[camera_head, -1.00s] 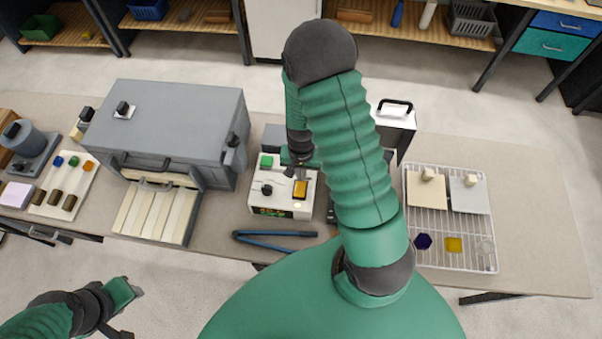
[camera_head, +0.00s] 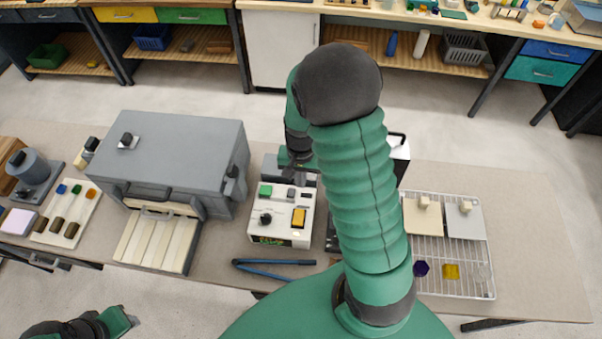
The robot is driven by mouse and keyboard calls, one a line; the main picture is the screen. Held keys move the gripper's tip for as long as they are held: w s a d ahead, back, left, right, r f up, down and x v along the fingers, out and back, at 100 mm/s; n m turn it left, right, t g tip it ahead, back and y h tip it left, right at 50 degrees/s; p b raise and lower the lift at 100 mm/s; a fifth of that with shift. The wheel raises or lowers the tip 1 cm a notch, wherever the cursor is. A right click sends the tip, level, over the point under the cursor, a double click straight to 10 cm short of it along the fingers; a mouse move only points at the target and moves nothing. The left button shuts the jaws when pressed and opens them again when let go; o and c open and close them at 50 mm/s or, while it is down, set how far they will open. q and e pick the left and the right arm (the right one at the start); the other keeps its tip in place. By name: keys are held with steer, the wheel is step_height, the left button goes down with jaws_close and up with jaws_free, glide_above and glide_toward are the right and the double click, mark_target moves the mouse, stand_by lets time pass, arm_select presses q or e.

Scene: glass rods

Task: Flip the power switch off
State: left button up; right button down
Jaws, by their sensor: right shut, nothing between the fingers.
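The white power unit (camera_head: 282,232) stands on the bench left of my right arm. Its top carries a green button (camera_head: 266,190), a black knob (camera_head: 265,218), a small grey part and an amber rocker switch (camera_head: 298,217). A dark panel with small lit marks is on its front. I cannot tell which way the rocker is tipped. My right gripper (camera_head: 301,167) is shut and empty, just behind the unit's back edge, partly hidden by my arm. My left gripper (camera_head: 122,322) is at the bottom left, partly out of frame, away from the unit; its jaws are unclear.
A grey furnace-like box (camera_head: 178,155) with pale rods in front stands to the left. Blue-handled tongs (camera_head: 272,269) lie before the unit. A wire rack (camera_head: 447,285) with tiles and coloured pieces is at right. My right arm hides the bench between.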

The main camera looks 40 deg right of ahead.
arm_select(q)
steer(key=shift+w+f, duration=0.1)
steer(key=shift+f, duration=0.15)
arm_select(e)
steer(key=r, duration=0.3)
steer(key=shift+w+d, duration=0.2)
steer(key=shift+w, duration=0.05)
